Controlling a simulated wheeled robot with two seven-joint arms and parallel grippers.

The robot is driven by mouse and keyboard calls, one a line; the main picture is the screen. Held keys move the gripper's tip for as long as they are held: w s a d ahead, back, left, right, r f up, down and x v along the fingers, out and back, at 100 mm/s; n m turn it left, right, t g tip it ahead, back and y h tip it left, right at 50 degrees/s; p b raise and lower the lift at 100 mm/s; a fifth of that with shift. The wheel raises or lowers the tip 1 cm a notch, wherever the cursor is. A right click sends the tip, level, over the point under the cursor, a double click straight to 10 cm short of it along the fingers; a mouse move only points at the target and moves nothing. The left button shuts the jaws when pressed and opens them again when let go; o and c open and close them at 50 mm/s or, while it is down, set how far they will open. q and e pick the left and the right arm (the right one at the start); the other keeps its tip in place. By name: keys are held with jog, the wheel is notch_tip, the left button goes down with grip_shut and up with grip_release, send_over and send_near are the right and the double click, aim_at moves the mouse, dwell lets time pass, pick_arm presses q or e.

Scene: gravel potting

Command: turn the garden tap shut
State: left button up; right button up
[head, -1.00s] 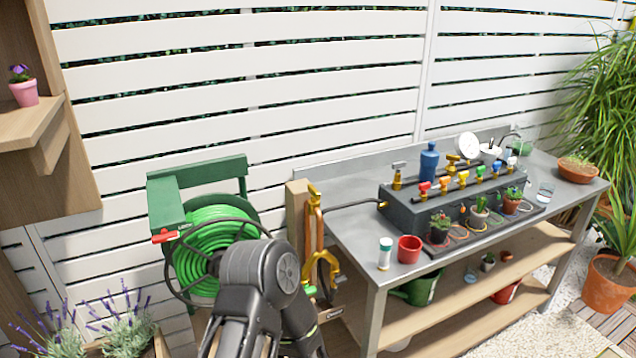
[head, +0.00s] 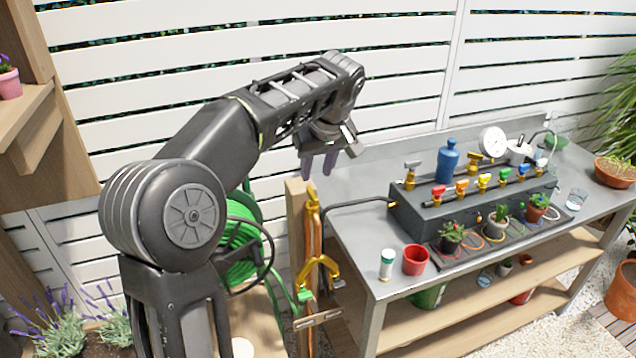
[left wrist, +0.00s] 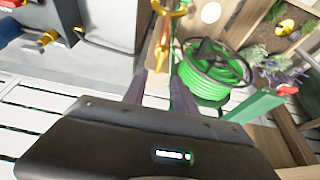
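A wooden post (head: 296,222) stands at the bench's left end. A yellow brass tap (head: 313,199) is at its top, with a copper-coloured pipe and a yellow forked fitting (head: 319,271) below. I cannot tell how far the tap is turned. My left gripper (head: 318,172) hangs fingers down just above the tap, apart from it. In the left wrist view its two fingers (left wrist: 159,76) stand apart with nothing between them, and yellow fittings (left wrist: 171,9) show beyond them. My right gripper is not in view.
A green hose reel (head: 238,245) is partly hidden behind my left arm. The metal bench (head: 350,228) holds a dark manifold (head: 420,215) with coloured valves, a red cup (head: 415,260) and a white bottle (head: 386,265). A slatted white fence stands behind.

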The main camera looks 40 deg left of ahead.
aim_at(312, 192)
pick_arm(q)
jog(key=shift+f, duration=0.2)
jog(key=p+x, duration=0.1)
jog(key=x, duration=0.6)
jog(key=shift+w+f, duration=0.1)
jog(key=shift+f, duration=0.25)
grip_shut()
dwell(0.4)
